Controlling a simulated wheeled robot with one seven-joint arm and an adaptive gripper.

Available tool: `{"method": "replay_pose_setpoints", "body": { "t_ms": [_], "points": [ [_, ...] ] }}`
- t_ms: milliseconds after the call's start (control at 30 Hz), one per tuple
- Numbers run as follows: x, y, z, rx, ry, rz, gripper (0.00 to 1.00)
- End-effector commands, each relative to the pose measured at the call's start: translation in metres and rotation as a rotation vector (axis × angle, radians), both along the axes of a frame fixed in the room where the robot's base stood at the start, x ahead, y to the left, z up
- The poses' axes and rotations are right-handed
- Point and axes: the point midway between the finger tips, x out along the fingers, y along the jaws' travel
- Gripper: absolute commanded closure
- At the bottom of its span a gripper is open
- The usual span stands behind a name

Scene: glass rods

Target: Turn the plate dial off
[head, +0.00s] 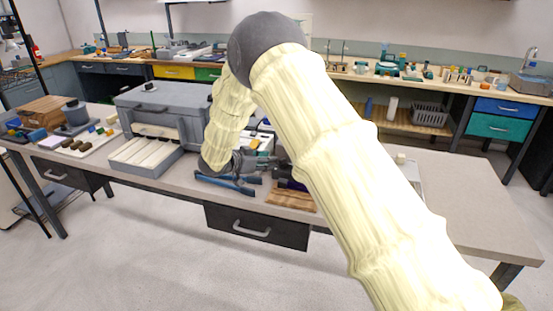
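I cannot make out a plate dial for certain. A dark cylindrical pot (75,112) stands on what may be a plate at the left of the near table, and no dial can be read there. My cream-sleeved arm crosses the picture and bends down to the middle of the table. My gripper (243,163) is a small dark shape low over the tabletop there, far to the right of the pot. Its fingers blend into dark items behind it, so its opening and contact are unclear. The arm hides part of the table.
A large grey box-like unit (155,110) with a pale ribbed tray (146,155) stands left of my gripper. Blue-handled tools (227,182) and a wooden board (291,198) lie near the front edge. The table's right end (465,205) is clear.

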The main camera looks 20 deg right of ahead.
Motion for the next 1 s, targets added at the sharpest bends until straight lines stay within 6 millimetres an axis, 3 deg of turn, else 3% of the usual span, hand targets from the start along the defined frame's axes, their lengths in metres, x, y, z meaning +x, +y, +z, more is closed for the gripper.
{"method": "replay_pose_setpoints", "body": {
  "t_ms": [200, 400, 833, 1000],
  "points": [
    [0.014, -0.029, -0.012, -0.001, 0.001, -0.001, 0.68],
    [0.023, -0.045, -0.021, -0.001, 0.000, 0.001, 0.68],
    [0.026, -0.049, -0.025, 0.000, 0.001, 0.004, 0.68],
    [0.026, -0.049, -0.025, 0.000, 0.001, 0.004, 0.97]
  ]
}}
